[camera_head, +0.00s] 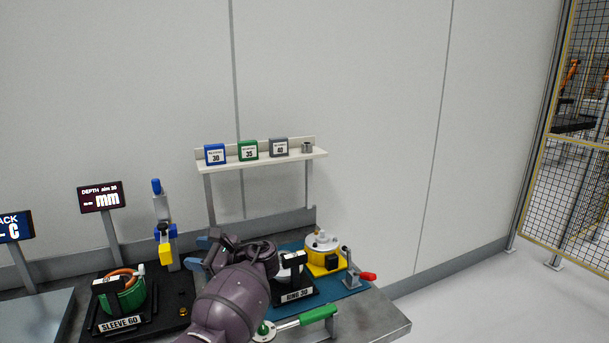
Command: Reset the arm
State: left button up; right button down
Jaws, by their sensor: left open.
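My left arm rises from the bottom edge over the bench (385,318). Its gripper (205,252) points left, open, with nothing seen between the fingers. It is above the bench, between the black fixture marked SLEEVE 60 (119,324) and the one marked RING 30 (297,295). The SLEEVE 60 fixture holds a green housing with copper-coloured windings (125,297). My arm partly hides the RING 30 fixture. My right gripper is out of view.
A blue-and-yellow post device (165,245) stands just left of the gripper. A yellow-and-white unit (322,253), a red-handled clamp (355,275) and a green-handled tool (305,318) are to the right. A shelf (265,160) holds numbered blocks. Floor is clear at right.

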pick_arm(q)
jog(key=w+d+n+t+h, duration=0.55)
jog(key=t+h, duration=0.35)
jog(key=h, duration=0.2)
jog(key=s+a+f+n+h, duration=0.2)
jog(key=s+f, duration=0.6)
jog(key=s, duration=0.7)
jog(key=s+a+f+n+h, duration=0.2)
jog(key=s+f+n, duration=0.3)
jog(key=s+f, duration=0.4)
jog(key=s+a+f+n+g+h, duration=0.1)
jog(key=s+a+f+n, duration=0.2)
jog(key=s+f, duration=0.5)
jog(key=s+a, duration=0.1)
jog(key=s, duration=1.2)
jog(key=shift+f+h, duration=0.3)
jog(key=shift+h, duration=0.1)
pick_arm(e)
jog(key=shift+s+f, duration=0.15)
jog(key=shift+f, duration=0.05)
pick_arm(q)
jog(key=shift+n, duration=0.25)
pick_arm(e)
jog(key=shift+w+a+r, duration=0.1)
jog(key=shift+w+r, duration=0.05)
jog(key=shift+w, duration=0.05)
